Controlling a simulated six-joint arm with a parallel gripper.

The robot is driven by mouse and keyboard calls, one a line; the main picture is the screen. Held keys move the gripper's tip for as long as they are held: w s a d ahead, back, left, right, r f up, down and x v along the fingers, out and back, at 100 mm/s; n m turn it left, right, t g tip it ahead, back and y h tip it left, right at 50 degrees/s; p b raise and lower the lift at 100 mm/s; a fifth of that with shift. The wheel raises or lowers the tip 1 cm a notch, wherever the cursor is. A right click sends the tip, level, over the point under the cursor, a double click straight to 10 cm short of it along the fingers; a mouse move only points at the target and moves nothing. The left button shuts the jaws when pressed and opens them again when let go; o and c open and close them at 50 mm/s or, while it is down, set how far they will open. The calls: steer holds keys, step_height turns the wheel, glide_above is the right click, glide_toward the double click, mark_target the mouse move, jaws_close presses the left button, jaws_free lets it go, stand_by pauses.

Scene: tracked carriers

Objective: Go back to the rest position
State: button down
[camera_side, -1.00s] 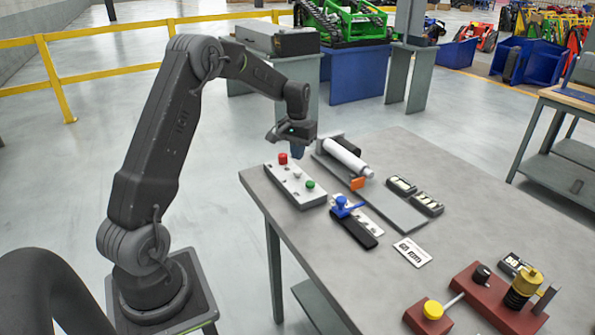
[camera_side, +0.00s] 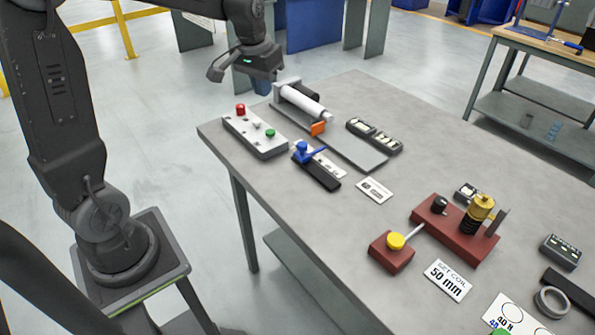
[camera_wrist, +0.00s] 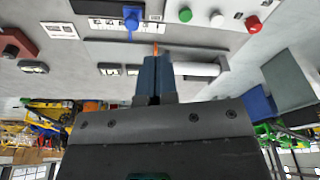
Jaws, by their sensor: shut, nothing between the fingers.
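My gripper (camera_side: 262,88) hangs in the air near the far left edge of the grey table (camera_side: 225,145), by the white cylinder (camera_side: 303,103). In the wrist view my gripper (camera_wrist: 157,58) shows its blue fingers shut together with nothing between them. The grey button box (camera_side: 252,138), with red, white and green buttons, sits on the table to the front of it. The orange piece (camera_side: 318,129) stands at the near end of the cylinder. In the wrist view the cylinder (camera_wrist: 200,70) lies beyond the fingers.
A blue-handled valve (camera_side: 303,150) sits beside the button box. Another workbench (camera_side: 545,95) is at the back right. The table's middle is partly clear.

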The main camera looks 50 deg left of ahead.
steer(key=s+d+r+m+t, duration=0.2)
steer(key=s+d+m+t, duration=0.1)
steer(key=s+d, duration=1.1)
steer(key=s, duration=0.4)
steer(key=shift+s+r+m+t+h, duration=0.2)
steer(key=shift+r+m+t+h, duration=0.1)
steer(key=shift+r+h, duration=0.1)
steer(key=shift+d, duration=0.1)
